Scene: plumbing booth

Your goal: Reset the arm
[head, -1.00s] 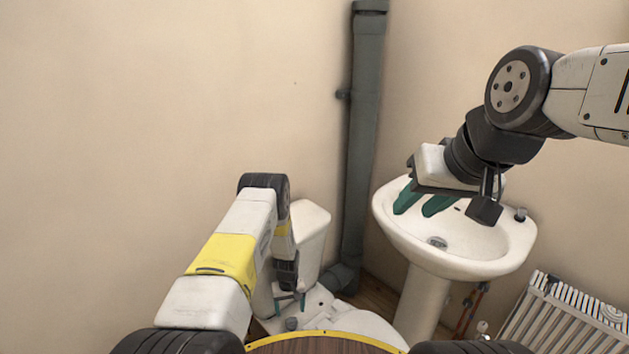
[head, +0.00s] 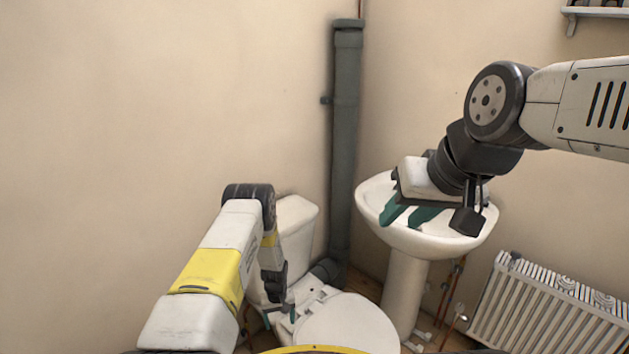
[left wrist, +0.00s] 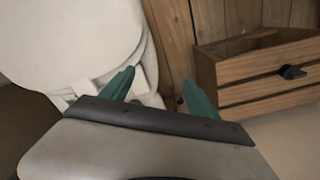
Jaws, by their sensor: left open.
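My left arm reaches in from the lower left of the head view. Its gripper (head: 280,314) hangs low over the toilet (head: 345,322), beside the seat. In the left wrist view, the green fingers of my left gripper (left wrist: 158,92) are wide apart with nothing between them. My right arm comes in from the upper right of the head view. Its gripper (head: 408,216) appears in front of the sink (head: 440,242), with two green fingers spread apart and nothing seen between them. Whether either gripper touches anything cannot be told.
A grey pipe (head: 345,150) runs up the wall corner between toilet and sink. A white radiator (head: 545,310) stands at the lower right. A wooden drawer unit (left wrist: 262,75) shows in the left wrist view. A shelf (head: 600,12) is at the upper right.

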